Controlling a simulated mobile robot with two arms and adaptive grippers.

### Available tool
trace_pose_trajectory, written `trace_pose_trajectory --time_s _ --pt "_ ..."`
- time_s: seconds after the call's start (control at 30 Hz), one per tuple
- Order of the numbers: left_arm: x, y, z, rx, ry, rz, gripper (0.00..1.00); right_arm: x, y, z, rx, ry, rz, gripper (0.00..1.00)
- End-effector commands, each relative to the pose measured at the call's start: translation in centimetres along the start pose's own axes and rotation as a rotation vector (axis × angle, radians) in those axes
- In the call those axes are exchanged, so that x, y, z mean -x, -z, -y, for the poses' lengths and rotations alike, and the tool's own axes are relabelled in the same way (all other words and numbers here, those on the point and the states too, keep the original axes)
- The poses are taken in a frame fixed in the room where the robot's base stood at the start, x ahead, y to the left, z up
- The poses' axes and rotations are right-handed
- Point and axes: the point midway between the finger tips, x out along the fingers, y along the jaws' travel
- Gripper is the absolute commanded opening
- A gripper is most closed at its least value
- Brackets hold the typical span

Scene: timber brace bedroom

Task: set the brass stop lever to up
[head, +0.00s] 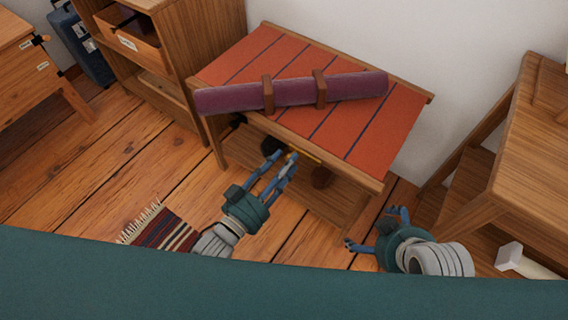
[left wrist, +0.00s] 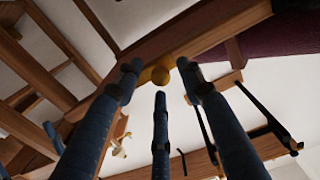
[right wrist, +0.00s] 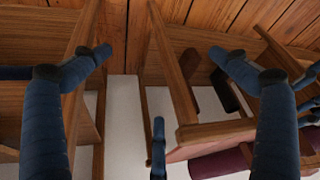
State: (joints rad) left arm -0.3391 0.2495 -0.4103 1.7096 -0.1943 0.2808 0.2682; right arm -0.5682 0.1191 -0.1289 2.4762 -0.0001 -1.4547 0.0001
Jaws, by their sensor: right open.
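The brass stop lever (head: 307,157) is a thin yellow bar under the front edge of a red-topped wooden bench. My left gripper (head: 279,157) reaches under that edge, with its fingertips at the lever's left end. In the left wrist view, a rounded brass end (left wrist: 160,74) lies between the fingertips of the left gripper (left wrist: 158,76). Those fingers are drawn partly together with gaps between them; whether they grip the brass is unclear. My right gripper (head: 373,230) is open and empty, low beside the bench's right end; its spread fingers show in the right wrist view (right wrist: 160,75).
A purple roll (head: 348,90) with two wooden holders lies on the bench (head: 395,118). A shelf unit (head: 205,40) stands left of it, a wooden table (head: 535,150) right. A striped rug (head: 165,232) lies on the floor. Open floorboards are at front left.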

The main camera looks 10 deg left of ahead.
Motion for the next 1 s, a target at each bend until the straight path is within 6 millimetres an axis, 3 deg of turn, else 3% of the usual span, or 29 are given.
trace_pose_trajectory --time_s 0.03,0.2,0.57,0.77,1.0 --pt "0.0 0.0 0.0 0.000 0.000 0.000 0.35 0.0 0.0 0.0 0.000 0.000 0.000 0.98" --pt "0.0 0.0 0.0 0.000 0.000 0.000 0.01 0.0 0.0 0.0 0.000 0.000 0.001 0.98" --pt "0.1 0.0 0.0 -0.009 0.000 0.003 0.00 0.2 -0.3 -0.1 0.000 -0.001 0.013 0.98" --pt "0.1 0.4 0.0 -0.057 0.000 0.004 0.00 1.2 -3.8 -0.3 -0.005 -0.005 0.144 0.98" --pt "0.1 1.2 0.0 -0.168 0.000 0.006 0.00 2.4 -2.9 -0.4 -0.005 -0.005 0.136 0.98"
